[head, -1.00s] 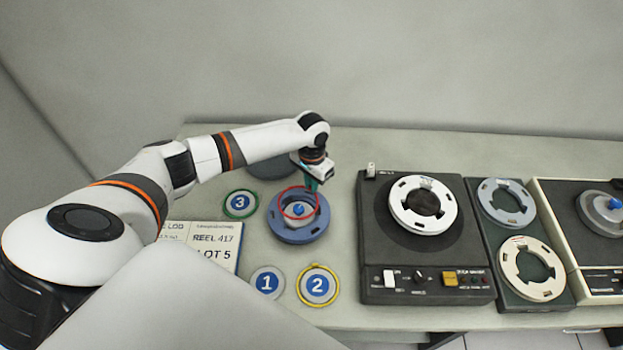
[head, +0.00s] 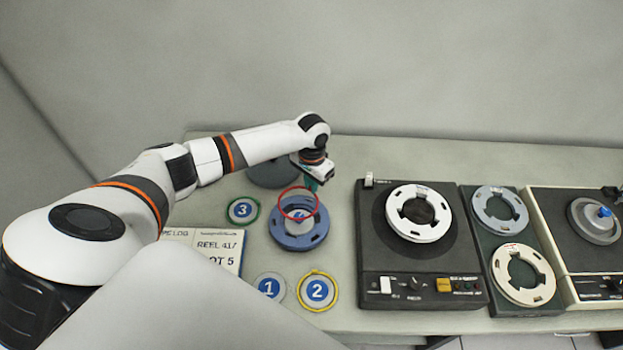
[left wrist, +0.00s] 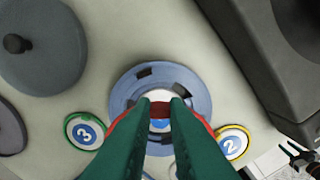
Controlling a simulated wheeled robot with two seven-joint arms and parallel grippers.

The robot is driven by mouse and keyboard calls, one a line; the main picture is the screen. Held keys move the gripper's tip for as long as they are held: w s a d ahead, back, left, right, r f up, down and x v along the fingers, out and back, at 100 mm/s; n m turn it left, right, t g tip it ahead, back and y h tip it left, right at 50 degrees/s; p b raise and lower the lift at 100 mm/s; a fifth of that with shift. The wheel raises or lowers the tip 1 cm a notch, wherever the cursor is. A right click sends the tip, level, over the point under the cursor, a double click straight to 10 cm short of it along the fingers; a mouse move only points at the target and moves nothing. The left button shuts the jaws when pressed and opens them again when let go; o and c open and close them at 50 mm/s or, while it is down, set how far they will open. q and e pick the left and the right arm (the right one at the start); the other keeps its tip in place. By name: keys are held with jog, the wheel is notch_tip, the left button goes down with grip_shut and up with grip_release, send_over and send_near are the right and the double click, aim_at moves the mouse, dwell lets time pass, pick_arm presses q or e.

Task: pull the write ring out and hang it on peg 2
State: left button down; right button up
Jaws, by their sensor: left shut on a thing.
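My left gripper (head: 312,185) is shut on the thin red write ring (head: 279,207). It holds the ring above the blue-grey reel (head: 289,241), which lies flat on the table. In the left wrist view the green fingers (left wrist: 163,103) hide most of the ring, and red arcs (left wrist: 207,127) show beside them over the reel (left wrist: 195,88). Peg 2 (head: 317,291) is a blue-topped disc marked 2 with a yellow ring around it, in front of the reel. It also shows in the left wrist view (left wrist: 231,145).
Peg 1 (head: 269,287) stands left of peg 2. Peg 3 (head: 241,211), with a green ring, stands left of the reel. A log card (head: 207,246) lies at the left. A dark tape deck (head: 377,250) rises to the right. A grey disc (head: 268,175) lies behind.

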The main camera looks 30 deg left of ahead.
pick_arm(q)
notch_tip(320, 180, up, 3)
jog(key=shift+r+p, duration=0.1)
jog(key=shift+p, duration=0.8)
jog(key=shift+r, duration=0.95)
